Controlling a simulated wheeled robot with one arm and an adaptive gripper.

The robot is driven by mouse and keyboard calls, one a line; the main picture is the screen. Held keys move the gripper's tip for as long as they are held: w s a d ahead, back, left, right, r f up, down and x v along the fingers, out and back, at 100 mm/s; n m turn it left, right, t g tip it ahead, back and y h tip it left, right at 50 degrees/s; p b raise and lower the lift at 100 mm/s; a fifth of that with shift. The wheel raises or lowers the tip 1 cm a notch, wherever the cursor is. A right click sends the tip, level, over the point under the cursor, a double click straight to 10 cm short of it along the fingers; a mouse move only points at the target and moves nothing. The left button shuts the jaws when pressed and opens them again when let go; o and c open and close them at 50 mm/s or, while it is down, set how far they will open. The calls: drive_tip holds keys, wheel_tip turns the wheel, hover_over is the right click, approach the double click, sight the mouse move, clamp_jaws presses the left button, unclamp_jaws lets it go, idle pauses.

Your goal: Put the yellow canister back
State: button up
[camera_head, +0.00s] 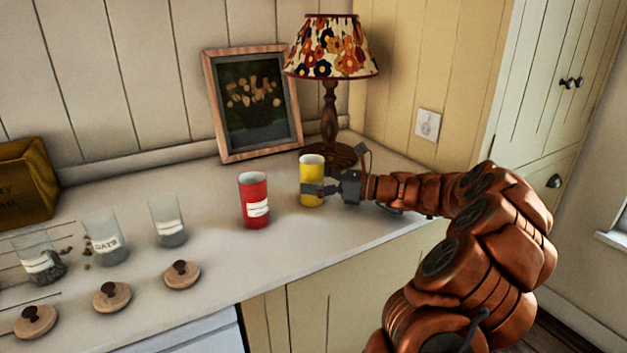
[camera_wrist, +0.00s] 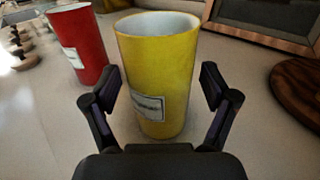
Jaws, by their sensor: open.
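The yellow canister (camera_head: 311,172) stands upright and without a lid on the counter, in front of the lamp. It also shows in the wrist view (camera_wrist: 158,70), with a pale label low on its side. My gripper (camera_head: 318,190) reaches it from the right. In the wrist view my gripper (camera_wrist: 165,85) is open, with one finger on each side of the canister and small gaps between fingers and wall. The red canister (camera_head: 254,200) stands upright to the left of the yellow one, also open at the top; it shows in the wrist view (camera_wrist: 80,42) too.
A lamp (camera_head: 330,105) and a framed picture (camera_head: 252,105) stand behind the canisters. Glass jars (camera_head: 105,238) and wooden lids (camera_head: 112,296) are at the left, near a yellow box (camera_head: 25,180). The counter (camera_head: 215,262) is bare before the red canister.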

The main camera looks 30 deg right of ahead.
drive_tip(key=shift+r, duration=0.1)
drive_tip(key=shift+s+d, duration=0.3)
drive_tip(key=v, duration=1.1)
drive_tip(key=shift+s, duration=0.15)
